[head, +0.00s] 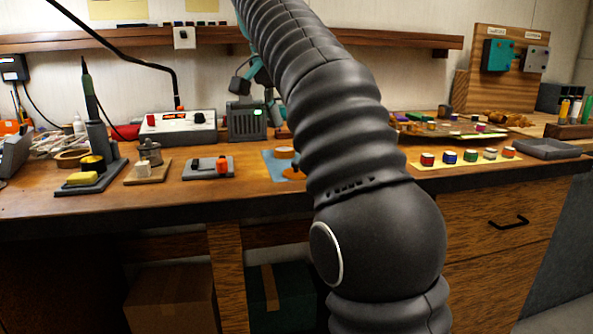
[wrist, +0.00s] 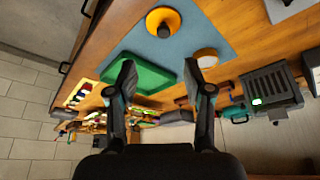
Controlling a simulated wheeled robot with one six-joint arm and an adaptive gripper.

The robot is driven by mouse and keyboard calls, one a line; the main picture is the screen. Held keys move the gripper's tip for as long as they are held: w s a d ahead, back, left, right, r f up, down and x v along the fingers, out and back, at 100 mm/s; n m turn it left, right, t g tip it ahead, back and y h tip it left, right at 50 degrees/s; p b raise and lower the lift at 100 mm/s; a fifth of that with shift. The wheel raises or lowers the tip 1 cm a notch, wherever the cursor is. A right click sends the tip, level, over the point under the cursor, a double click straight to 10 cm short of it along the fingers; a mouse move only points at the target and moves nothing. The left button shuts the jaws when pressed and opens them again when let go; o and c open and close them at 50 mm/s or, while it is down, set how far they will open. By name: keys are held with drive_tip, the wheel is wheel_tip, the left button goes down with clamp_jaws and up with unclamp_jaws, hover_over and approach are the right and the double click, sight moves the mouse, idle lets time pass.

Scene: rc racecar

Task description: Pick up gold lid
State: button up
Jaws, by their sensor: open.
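No lid that is clearly gold can be made out. In the head view, several small jars or lids stand in a row on a yellow mat (head: 440,163) at the right; red (head: 427,159), blue (head: 449,157) and green (head: 471,155) ones show, and one looks pale (head: 490,153). In the wrist view, an orange-gold round piece with a dark centre (wrist: 162,22) lies on a blue mat (wrist: 190,38). My gripper (wrist: 158,80) is open and empty, its fingers over the green tray and mat. It is hidden behind my arm in the head view.
A green tray (wrist: 140,73) and a tan roll (wrist: 206,57) are near the fingers. A soldering stand (head: 100,165), a power supply (head: 178,127) and a grey box (head: 247,121) stand on the bench. A dark tray (head: 546,149) lies right. A shelf (head: 420,40) runs behind.

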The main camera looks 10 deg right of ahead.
hover_over(296, 162)
drive_tip(key=s, duration=0.2)
drive_tip(key=f, duration=0.3)
drive_tip(key=a+f, duration=0.1)
drive_tip(key=shift+w+f, duration=0.2)
drive_tip(key=shift+f, duration=0.15)
drive_tip(key=shift+a+x, duration=0.2)
drive_tip(key=shift+x, duration=1.15)
drive_tip(key=shift+a+x, duration=0.15)
drive_tip(key=shift+x, duration=1.15)
drive_tip(key=shift+f, duration=0.1)
drive_tip(key=c, duration=0.9)
